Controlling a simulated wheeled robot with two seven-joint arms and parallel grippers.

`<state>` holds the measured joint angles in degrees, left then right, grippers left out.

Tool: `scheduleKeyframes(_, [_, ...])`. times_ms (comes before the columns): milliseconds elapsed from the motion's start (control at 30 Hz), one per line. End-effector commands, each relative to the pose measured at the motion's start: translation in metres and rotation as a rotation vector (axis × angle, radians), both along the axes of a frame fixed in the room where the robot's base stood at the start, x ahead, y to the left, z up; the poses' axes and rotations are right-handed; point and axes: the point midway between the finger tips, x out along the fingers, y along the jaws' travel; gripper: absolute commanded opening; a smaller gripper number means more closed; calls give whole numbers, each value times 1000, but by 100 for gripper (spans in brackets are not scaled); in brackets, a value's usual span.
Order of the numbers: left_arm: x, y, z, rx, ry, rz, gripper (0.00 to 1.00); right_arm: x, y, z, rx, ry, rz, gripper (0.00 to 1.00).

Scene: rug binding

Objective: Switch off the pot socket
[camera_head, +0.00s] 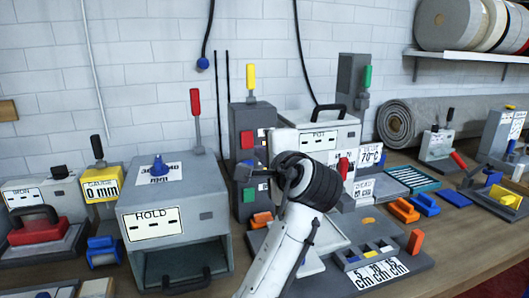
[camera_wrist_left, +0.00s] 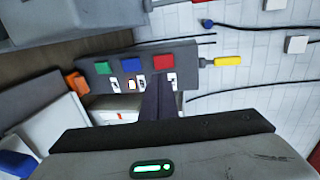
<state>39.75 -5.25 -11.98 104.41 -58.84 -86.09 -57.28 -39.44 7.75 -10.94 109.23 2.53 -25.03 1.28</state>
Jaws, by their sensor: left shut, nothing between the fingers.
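A dark grey upright socket column stands left of the box labelled POT (camera_head: 318,139). In the head view its red block (camera_head: 247,139) and green block (camera_head: 249,194) show. The left wrist view shows the column sideways, with green (camera_wrist_left: 102,68), blue (camera_wrist_left: 131,65) and red (camera_wrist_left: 163,62) blocks and small white labels beside them, too small to read. Which one is the pot socket I cannot tell. My left gripper (camera_head: 256,167) is shut and empty in front of the column, hiding its middle. In the wrist view its fingers (camera_wrist_left: 160,84) overlap the panel near the red block; contact is unclear.
A yellow-handled lever (camera_head: 251,82) tops the column. A HOLD box (camera_head: 160,222) stands left with a red-handled lever (camera_head: 195,108). A red lever (camera_head: 343,167) is on the POT box. A slotted grey tray (camera_head: 405,262) lies in front. Black cables hang on the wall.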

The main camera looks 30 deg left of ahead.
Motion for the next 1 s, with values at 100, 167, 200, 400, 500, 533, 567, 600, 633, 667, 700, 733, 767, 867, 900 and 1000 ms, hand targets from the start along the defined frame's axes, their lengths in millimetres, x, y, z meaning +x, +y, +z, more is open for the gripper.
scheduleKeyframes(100, [17,22,-3,3,2,2,0,6,0,9,1,-13,0,31])
scheduleKeyframes(167, [25,32,-6,2,2,3,0,7,0,12,2,-16,0,31])
scheduleKeyframes(200, [31,37,-8,2,3,2,0,7,0,13,2,-16,0,31])
scheduleKeyframes(400, [51,61,-14,0,0,1,0,6,0,19,2,-15,0,31])
scheduleKeyframes(500, [57,68,-16,0,0,1,0,5,0,20,1,-13,0,31])
scheduleKeyframes(533, [59,69,-16,1,-1,0,0,5,0,20,1,-12,1,31])
scheduleKeyframes(567, [60,70,-17,1,-1,0,0,5,0,20,1,-11,1,31])
scheduleKeyframes(600, [61,71,-18,0,0,0,0,4,0,20,1,-10,0,31])
scheduleKeyframes(633, [61,72,-18,-1,-1,-1,0,4,0,20,1,-10,0,31])
scheduleKeyframes(667, [62,72,-18,-2,0,-1,0,4,0,19,1,-9,0,31])
scheduleKeyframes(700, [62,72,-18,-2,0,-1,0,3,0,19,1,-8,0,31])
scheduleKeyframes(733, [62,72,-19,-1,-1,-1,0,3,0,19,1,-8,0,31])
scheduleKeyframes(767, [62,72,-19,-1,-1,-1,0,3,0,19,1,-7,0,31])
scheduleKeyframes(867, [62,72,-19,-1,-1,-1,0,2,0,18,1,-6,0,31])
scheduleKeyframes(900, [62,72,-19,-1,-1,-1,0,2,0,18,1,-6,0,31])
scheduleKeyframes(1000, [61,74,-20,3,-4,2,0,2,0,16,0,-5,0,31])
